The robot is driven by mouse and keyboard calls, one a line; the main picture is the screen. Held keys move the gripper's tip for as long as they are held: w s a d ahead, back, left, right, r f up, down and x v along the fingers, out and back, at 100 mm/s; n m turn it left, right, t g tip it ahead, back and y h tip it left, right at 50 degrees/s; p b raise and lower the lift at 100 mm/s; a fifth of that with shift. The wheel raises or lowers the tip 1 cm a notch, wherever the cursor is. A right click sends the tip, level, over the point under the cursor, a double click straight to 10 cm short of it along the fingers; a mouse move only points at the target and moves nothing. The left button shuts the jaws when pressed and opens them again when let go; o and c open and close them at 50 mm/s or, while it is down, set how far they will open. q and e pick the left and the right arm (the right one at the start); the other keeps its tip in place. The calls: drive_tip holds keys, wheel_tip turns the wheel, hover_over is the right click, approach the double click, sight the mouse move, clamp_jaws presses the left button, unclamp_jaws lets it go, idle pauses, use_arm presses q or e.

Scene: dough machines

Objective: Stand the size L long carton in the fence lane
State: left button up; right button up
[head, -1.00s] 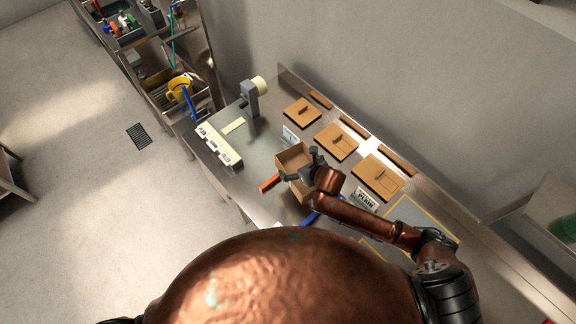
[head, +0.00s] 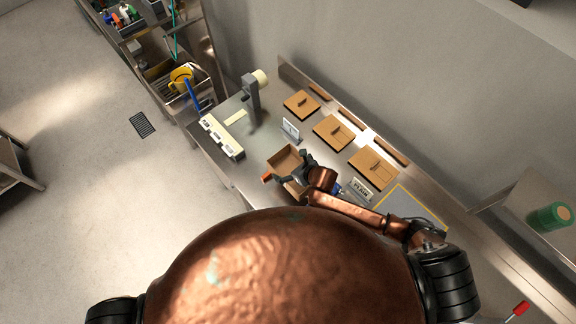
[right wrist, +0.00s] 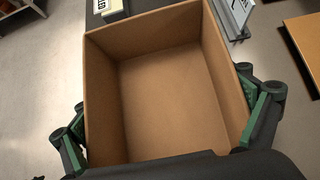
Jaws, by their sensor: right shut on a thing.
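A brown open-topped carton (head: 284,160) is held over the steel table by my right gripper (head: 293,176). In the right wrist view the carton (right wrist: 165,100) fills the middle, open and empty, with a green-padded finger at each side. Its size marking does not show. A pale rail with dark labels (head: 222,136) lies along the table's left edge; I cannot tell if it is the fence lane. The carton is to the right of it, apart from it. My left gripper is not in view.
Flat brown cardboard pieces (head: 333,132) lie along the back. A grey post device (head: 252,95) stands at the far left end. A small sign (head: 291,130) stands behind the carton; a "PLAIN" sign (head: 360,188) stands to the right. Bare steel lies between rail and carton.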

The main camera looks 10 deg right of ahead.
drive_tip(key=shift+f+b, duration=2.1)
drive_tip(key=shift+f, duration=1.35)
drive_tip(key=shift+a+p, duration=0.1)
drive_tip(key=shift+p, duration=0.35)
drive_tip(key=shift+f+b, duration=1.85)
drive_tip(key=shift+f, duration=0.65)
